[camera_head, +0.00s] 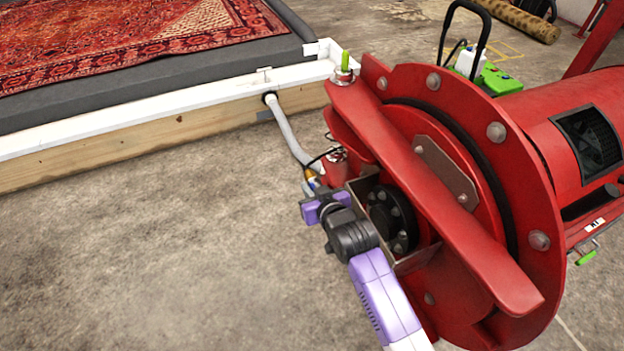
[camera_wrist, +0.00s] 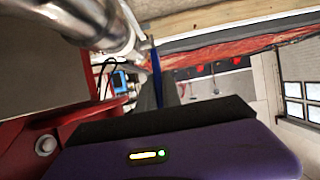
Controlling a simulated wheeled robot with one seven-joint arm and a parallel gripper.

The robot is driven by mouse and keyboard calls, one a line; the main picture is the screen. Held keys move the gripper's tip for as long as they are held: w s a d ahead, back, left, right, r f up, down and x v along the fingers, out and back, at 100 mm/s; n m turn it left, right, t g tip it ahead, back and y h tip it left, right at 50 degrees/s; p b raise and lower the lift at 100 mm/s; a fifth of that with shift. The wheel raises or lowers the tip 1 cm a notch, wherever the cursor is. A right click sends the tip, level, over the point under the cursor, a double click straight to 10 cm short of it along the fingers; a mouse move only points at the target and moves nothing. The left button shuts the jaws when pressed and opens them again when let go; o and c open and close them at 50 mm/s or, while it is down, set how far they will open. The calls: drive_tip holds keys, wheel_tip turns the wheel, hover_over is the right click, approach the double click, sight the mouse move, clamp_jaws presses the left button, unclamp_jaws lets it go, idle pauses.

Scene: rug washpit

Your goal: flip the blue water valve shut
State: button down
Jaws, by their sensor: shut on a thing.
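The blue water valve (camera_head: 315,185) shows as a small blue patch beside a yellow fitting, at the machine end of a pale pipe, largely hidden by my gripper (camera_head: 312,190). In the wrist view its blue handle (camera_wrist: 156,67) is a narrow upright strip below the metal pipe, right at my fingers. My gripper is shut on this handle. The fingertips are mostly hidden in both views, so the exact contact cannot be seen.
The large red machine (camera_head: 465,235) stands close to the right of my gripper. The pale pipe (camera_head: 290,132) runs to the white-topped wooden pit frame (camera_head: 150,140). A red patterned rug (camera_head: 120,40) lies beyond. Concrete floor (camera_head: 150,260) at left is clear.

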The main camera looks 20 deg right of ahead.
drive_tip(key=w+g+p, duration=0.1)
drive_tip(key=p, duration=0.1)
drive_tip(key=w+r+g+p, duration=0.1)
drive_tip(key=g+p, duration=0.1)
drive_tip(key=p, duration=0.1)
drive_tip(key=shift+w+r, duration=0.2)
drive_tip(key=shift+w+f+g+p, duration=0.25)
drive_tip(key=shift+w+g+p, duration=0.45)
drive_tip(key=shift+g+p, duration=0.5)
drive_tip(key=c, duration=1.5)
unclamp_jaws()
drive_tip(key=shift+f, duration=0.1)
drive_tip(key=shift+v, duration=3.9)
drive_tip(key=shift+w, duration=0.15)
